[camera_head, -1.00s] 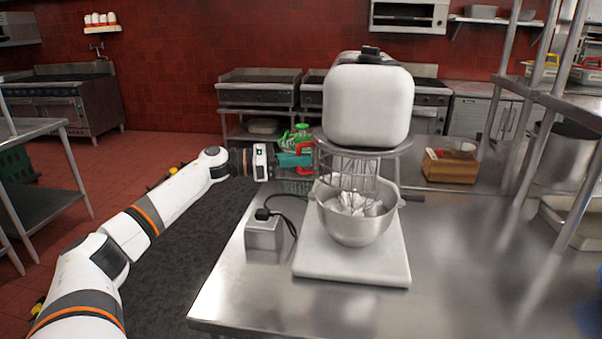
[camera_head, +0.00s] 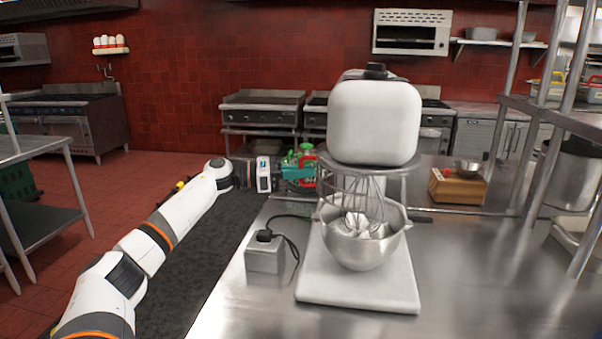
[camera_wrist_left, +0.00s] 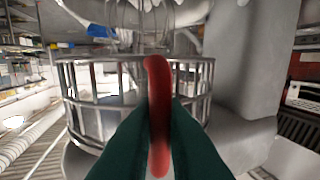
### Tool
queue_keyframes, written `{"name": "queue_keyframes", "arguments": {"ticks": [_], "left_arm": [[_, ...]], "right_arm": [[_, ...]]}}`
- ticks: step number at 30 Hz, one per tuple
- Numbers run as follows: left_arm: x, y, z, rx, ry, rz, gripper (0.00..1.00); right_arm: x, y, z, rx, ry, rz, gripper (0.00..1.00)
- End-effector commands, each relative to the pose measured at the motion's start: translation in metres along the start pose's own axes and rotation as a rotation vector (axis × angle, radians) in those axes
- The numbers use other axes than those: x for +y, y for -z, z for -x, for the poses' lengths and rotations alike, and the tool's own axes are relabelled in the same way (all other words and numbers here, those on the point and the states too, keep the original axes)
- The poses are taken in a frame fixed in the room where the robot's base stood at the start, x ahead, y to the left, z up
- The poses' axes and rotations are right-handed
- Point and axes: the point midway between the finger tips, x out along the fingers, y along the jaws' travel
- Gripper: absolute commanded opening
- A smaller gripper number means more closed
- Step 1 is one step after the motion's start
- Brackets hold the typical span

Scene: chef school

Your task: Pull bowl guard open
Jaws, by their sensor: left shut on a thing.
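A white stand mixer (camera_head: 375,120) stands on the steel table, with a whisk (camera_head: 372,200) above its steel bowl (camera_head: 360,248). The wire bowl guard (camera_head: 333,190) hangs under the mixer head, its bars showing mainly left of the whisk. Its red handle (camera_head: 309,172) is on the left side. My left gripper (camera_head: 297,173) reaches in from the left and is shut on that handle. In the left wrist view the green fingers (camera_wrist_left: 158,125) clasp the red handle (camera_wrist_left: 158,80), with the barred guard (camera_wrist_left: 85,95) behind. My right gripper is out of view.
A grey box (camera_head: 264,257) with a black cable sits left of the mixer base. A wooden box (camera_head: 457,188) with a small bowl on it stands behind right. Steel shelving (camera_head: 560,115) rises at the right. The table's right front is clear.

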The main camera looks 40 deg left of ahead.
Motion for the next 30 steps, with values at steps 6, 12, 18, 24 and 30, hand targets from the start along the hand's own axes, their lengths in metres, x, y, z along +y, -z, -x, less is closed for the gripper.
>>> {"name": "queue_keyframes", "arguments": {"ticks": [6, 12, 18, 24, 30], "left_arm": [[0.000, 0.000, 0.000, 0.000, 0.000, 0.000, 0.29], [0.000, 0.000, 0.000, 0.000, 0.000, 0.000, 0.29], [-0.001, -0.004, 0.018, -0.004, 0.002, 0.000, 0.29], [-0.001, -0.007, 0.061, -0.005, 0.003, 0.000, 0.29], [-0.001, -0.006, 0.098, -0.005, 0.002, 0.001, 0.29]], "right_arm": [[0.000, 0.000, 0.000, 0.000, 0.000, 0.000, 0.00], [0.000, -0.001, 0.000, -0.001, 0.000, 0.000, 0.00], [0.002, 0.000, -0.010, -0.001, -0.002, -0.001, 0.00], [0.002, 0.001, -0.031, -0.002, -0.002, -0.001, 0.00], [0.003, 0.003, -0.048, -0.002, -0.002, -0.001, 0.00]]}}
